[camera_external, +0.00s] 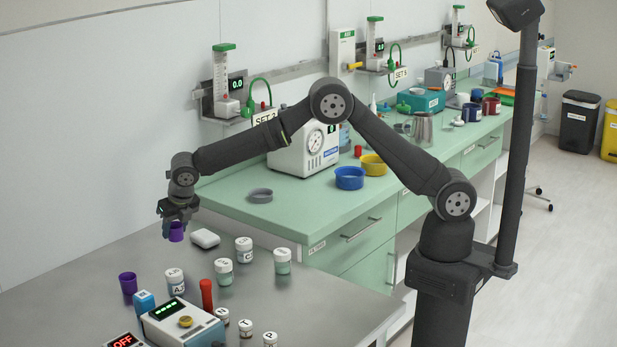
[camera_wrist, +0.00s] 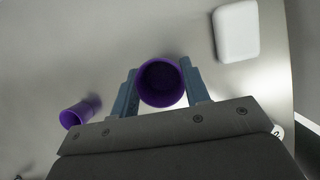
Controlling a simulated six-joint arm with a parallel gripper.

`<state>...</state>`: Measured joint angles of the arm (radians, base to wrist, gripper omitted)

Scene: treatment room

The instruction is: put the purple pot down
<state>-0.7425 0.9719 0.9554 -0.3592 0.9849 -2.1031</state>
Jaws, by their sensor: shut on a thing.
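A purple pot (camera_external: 176,231) is between the fingers of my gripper (camera_external: 177,222), which is shut on it. In the wrist view the pot (camera_wrist: 161,84) shows its round open mouth, with a finger of my gripper (camera_wrist: 160,92) on each side. In the external view it is at the far part of the grey table (camera_external: 225,297); I cannot tell whether its base touches the top. A second purple pot (camera_external: 128,283) stands on the table to the left and nearer the camera. It also shows in the wrist view (camera_wrist: 76,115).
A white rounded box (camera_external: 205,238) lies close to the right of the held pot. Several lidded, labelled jars (camera_external: 244,250) stand to the right and nearer. A device with a green display (camera_external: 180,322) is at the front. Bare table lies between the held pot and second pot.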

